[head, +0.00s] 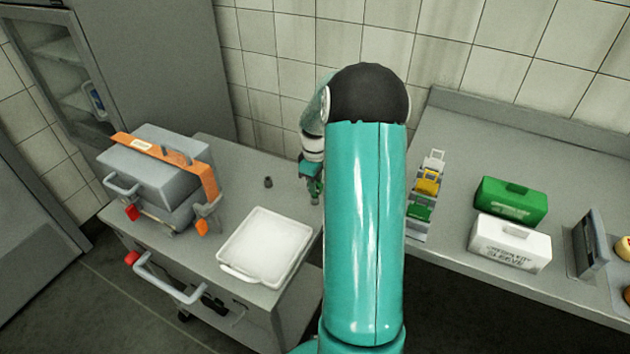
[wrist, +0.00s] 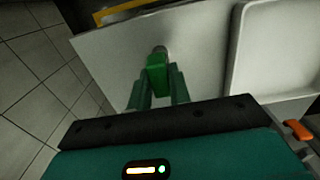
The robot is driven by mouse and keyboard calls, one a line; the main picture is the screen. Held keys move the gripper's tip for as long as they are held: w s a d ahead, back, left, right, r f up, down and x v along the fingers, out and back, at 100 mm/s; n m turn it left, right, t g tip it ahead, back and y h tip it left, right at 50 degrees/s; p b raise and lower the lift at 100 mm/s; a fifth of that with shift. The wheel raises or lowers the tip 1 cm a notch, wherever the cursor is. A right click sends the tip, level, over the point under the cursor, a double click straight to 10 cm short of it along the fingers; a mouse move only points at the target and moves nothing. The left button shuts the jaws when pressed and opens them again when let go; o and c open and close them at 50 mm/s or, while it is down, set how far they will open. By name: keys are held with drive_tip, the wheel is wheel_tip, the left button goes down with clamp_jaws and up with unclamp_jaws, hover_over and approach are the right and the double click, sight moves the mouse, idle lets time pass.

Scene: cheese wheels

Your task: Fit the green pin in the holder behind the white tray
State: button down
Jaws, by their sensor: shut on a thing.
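My gripper (wrist: 158,95) is shut on the green pin (wrist: 157,75), which sits between its two fingers in the wrist view. A small grey round end (wrist: 160,51) shows just beyond the pin; I cannot tell whether it is the pin's tip or something else. In the head view my gripper (head: 314,188) is by the cart's right edge, partly hidden by my arm. A small dark cylinder (head: 268,182), likely the holder, stands behind the white tray (head: 229,270), left of and apart from my gripper. The tray's rim also shows in the wrist view (wrist: 236,60).
A grey case (head: 150,165) with an orange strap stands on the cart's left. On the right counter are a small rack (head: 426,190) with coloured pieces, a green box (head: 510,203) and a white box (head: 509,245). The tiled wall is behind.

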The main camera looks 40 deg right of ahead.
drive_tip(key=shift+f, duration=0.7)
drive_tip(key=c, duration=1.2)
unclamp_jaws()
wheel_tip(320, 180, up, 14)
